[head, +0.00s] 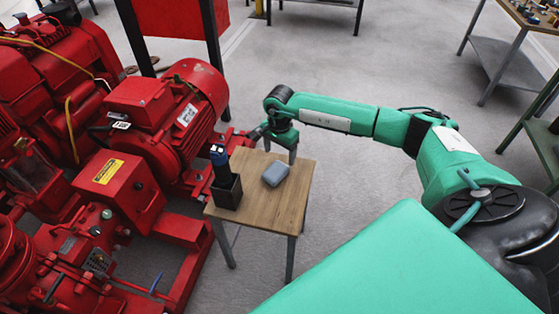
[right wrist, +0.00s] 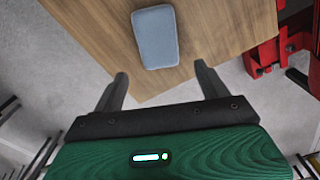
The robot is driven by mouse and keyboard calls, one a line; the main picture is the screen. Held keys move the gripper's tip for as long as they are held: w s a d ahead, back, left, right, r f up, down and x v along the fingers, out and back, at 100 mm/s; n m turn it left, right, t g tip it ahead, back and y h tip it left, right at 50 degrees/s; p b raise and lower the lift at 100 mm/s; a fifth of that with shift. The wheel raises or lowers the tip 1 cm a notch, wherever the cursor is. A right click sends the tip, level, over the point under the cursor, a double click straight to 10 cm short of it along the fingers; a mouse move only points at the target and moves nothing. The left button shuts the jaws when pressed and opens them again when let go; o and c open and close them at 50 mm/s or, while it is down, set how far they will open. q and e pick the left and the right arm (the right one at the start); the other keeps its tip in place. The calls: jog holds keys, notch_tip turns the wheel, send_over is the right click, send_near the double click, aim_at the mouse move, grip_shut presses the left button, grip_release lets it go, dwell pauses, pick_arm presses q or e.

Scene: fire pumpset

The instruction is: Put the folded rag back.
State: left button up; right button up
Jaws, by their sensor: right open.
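The folded rag (head: 275,173) is a small grey-blue rounded pad lying flat on the small wooden table (head: 262,215). It also shows in the right wrist view (right wrist: 155,37), lying on the wood beyond my fingertips. My right gripper (head: 280,150) is above the table's far edge, pointing down, near the rag but apart from it. In the right wrist view its two fingers (right wrist: 160,80) are spread with nothing between them. My left gripper is not in view.
A black holder (head: 227,192) with a dark, blue-topped object (head: 218,157) in it stands at the table's left side. Red pump machinery (head: 120,170) fills the left, close to the table. Grey floor (head: 300,60) lies open behind the table. Workbenches stand at the right.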

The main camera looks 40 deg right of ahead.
aim_at(280, 166)
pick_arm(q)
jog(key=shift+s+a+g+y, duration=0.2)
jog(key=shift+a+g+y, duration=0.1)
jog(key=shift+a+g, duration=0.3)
pick_arm(e)
notch_tip(280, 166, up, 6)
jog(key=shift+f, duration=0.25)
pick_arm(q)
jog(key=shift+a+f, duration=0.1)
